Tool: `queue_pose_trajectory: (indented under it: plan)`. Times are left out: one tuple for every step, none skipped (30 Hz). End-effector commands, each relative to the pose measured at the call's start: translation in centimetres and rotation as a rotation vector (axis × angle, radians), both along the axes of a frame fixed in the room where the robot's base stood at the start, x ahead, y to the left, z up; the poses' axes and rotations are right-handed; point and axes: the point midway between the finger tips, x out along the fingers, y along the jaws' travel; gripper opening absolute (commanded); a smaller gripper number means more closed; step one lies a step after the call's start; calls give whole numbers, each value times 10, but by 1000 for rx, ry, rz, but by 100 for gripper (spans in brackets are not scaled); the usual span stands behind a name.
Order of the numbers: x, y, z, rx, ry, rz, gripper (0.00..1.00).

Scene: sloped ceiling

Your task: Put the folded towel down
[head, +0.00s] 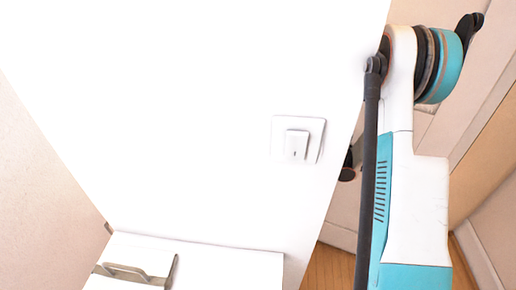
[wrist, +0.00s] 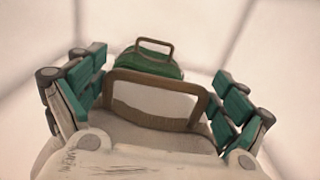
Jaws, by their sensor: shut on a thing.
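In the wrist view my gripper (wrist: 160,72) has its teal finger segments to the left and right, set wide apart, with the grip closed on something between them. A dark green piece with a brown loop and a larger brown frame show between the fingers. I cannot make out a clear towel shape, so the folded towel's outline and extent stay uncertain. The head view shows my arm at the right, but neither the gripper nor the towel.
A large white surface with a square switch plate (head: 316,145) fills the middle of the head view. A low white unit (head: 220,262) with a metal handle (head: 130,274) stands at lower left. Wooden floor (head: 330,268) shows behind my arm. The wrist view's background is pale and blank.

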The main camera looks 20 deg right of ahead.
Motion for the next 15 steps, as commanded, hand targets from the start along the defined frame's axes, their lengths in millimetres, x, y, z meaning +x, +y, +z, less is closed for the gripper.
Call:
queue_pose_trajectory:
  plan:
    - [0,0,-5,1,0,0,41]
    - [0,0,-7,1,0,0,41]
    - [0,0,-11,1,0,0,41]
    - [0,0,-15,1,0,0,41]
    - [0,0,-19,1,0,0,41]
    - [0,0,-26,1,0,0,41]
    - [0,0,-30,1,0,0,41]
    - [0,0,-34,1,0,0,41]
    - [0,0,-37,1,0,0,41]
    - [0,0,-38,1,0,0,41]
    - [0,0,-39,1,0,0,41]
    - [0,0,-38,1,0,0,41]
    - [0,0,-37,1,0,0,41]
    - [0,0,-37,1,0,0,41]
    - [0,0,-37,1,0,0,41]
